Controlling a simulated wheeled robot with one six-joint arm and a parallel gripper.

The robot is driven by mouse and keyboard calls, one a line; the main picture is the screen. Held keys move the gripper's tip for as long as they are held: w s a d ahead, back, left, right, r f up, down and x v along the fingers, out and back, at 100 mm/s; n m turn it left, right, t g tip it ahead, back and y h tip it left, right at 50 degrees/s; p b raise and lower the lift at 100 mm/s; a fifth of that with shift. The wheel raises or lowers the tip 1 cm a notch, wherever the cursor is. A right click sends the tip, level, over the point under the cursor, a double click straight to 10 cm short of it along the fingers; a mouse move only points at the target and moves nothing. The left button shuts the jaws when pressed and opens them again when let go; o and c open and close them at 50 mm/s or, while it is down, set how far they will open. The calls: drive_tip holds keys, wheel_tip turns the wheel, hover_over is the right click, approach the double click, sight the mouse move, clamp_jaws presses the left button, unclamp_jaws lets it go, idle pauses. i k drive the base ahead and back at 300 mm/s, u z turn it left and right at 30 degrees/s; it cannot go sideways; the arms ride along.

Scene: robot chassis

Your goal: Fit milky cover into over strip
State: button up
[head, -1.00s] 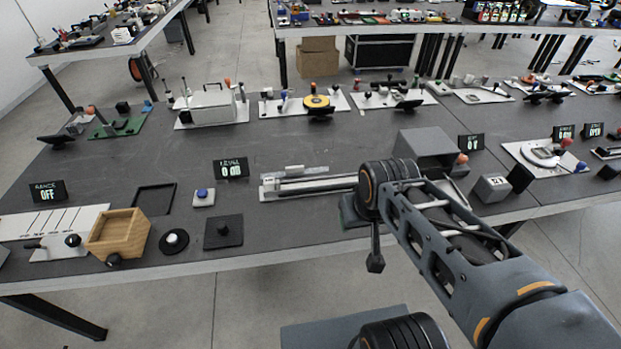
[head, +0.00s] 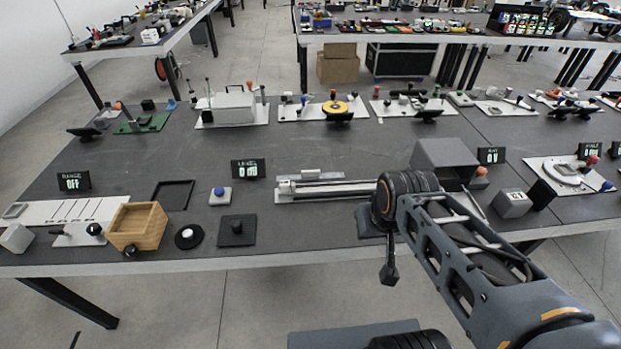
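A long pale strip fixture (head: 345,192) lies on a light base plate on the dark table, left of my arm. A short whitish, partly see-through piece (head: 323,175) lies along its back edge; it may be the milky cover, but I cannot tell for sure. My gripper (head: 389,273) hangs pointing down in front of the table's front edge, right of and nearer than the strip. It is small and dark, and its fingers cannot be made out. My arm hides the strip's right end.
Bare table lies behind the strip.

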sight(285, 195)
drive_tip(key=z, duration=0.1)
drive_tip(key=k, duration=0.3)
drive_tip(key=u, duration=0.75)
drive_tip(key=i, duration=0.95)
drive_tip(key=u, duration=0.2)
